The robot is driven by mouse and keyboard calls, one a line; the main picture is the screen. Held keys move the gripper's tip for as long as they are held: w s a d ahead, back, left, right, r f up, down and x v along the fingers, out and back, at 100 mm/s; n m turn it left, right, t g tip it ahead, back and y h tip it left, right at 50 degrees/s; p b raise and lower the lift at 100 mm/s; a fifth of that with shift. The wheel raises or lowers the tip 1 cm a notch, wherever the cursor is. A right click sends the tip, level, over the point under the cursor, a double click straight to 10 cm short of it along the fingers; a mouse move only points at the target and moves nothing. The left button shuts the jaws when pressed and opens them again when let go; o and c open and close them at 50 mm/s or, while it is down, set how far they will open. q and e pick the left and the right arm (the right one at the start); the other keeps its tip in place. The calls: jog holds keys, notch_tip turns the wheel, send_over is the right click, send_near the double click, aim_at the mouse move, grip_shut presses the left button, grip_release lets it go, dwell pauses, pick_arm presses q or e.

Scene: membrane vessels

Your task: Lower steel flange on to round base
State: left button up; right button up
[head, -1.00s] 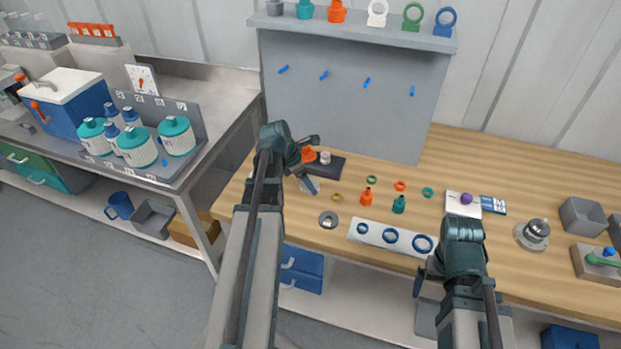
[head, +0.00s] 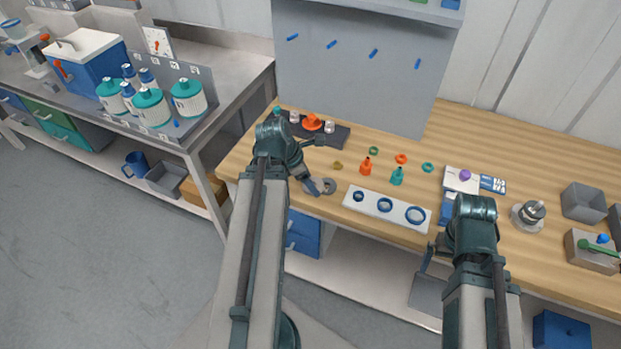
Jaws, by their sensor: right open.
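A flat grey steel ring, which looks like the flange (head: 327,187), lies on the wooden table near its front edge. My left gripper (head: 318,165) is open beside it, one finger over or against the ring's left side; I cannot tell if they touch. The fingers are spread and hold nothing. The round base (head: 519,223) appears to be the pale disc on the right of the table, with a stepped silver part (head: 531,210) on top. My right gripper (head: 432,258) is open, low at the table's front edge, left of the round base; one finger is hidden.
A white strip with blue rings (head: 371,203) lies between my arms. Small orange (head: 366,166) and teal (head: 397,177) bottles stand behind it. A grey bin (head: 583,203) and a box with a green lever (head: 590,250) are at right. A dark tray (head: 338,136) is at back left.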

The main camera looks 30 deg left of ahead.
notch_tip(320, 180, up, 4)
jog(key=p, duration=0.3)
jog(key=shift+p, duration=0.4)
